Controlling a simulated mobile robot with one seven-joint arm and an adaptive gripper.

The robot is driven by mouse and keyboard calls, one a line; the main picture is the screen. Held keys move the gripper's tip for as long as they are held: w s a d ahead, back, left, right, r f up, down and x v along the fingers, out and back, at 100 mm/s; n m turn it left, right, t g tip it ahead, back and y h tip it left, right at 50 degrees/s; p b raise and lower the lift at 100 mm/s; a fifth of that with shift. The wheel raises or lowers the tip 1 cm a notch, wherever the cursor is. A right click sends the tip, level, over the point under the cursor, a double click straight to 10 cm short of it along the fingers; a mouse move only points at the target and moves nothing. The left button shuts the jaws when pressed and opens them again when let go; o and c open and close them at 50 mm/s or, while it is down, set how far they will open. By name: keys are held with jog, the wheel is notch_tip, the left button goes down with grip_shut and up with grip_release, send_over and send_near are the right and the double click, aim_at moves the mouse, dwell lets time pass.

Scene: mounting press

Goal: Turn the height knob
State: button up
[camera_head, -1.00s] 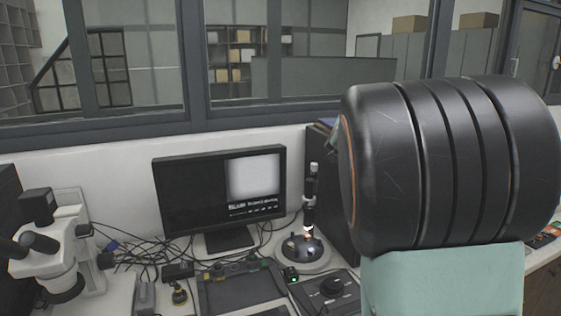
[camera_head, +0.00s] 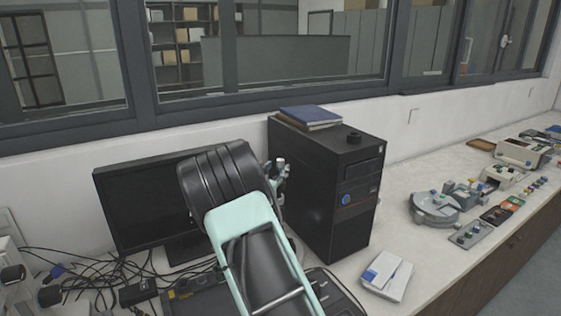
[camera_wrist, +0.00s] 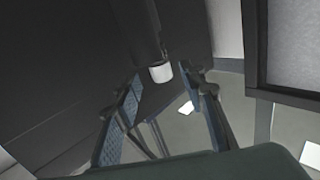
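I cannot make out the height knob in either view. In the wrist view, my gripper (camera_wrist: 168,103) is open, with its two blue-padded fingers apart and nothing held between them. A dark cylinder with a white end (camera_wrist: 161,73) hangs in front of the gap between the fingers. I cannot tell whether anything touches it.
The monitor (camera_head: 135,205) stands left of my arm, and the computer tower (camera_head: 335,200) close on its right with books (camera_head: 310,117) on top. Cables lie at the lower left. A white box (camera_head: 387,275) lies in front of the tower. Bare bench (camera_head: 400,215) shows further right.

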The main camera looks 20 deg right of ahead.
aim_at(279, 165)
jog(key=p+x, duration=0.1)
jog(key=x, duration=0.3)
jog(key=shift+w+d, duration=0.25)
jog(key=shift+w, duration=0.1)
grip_shut()
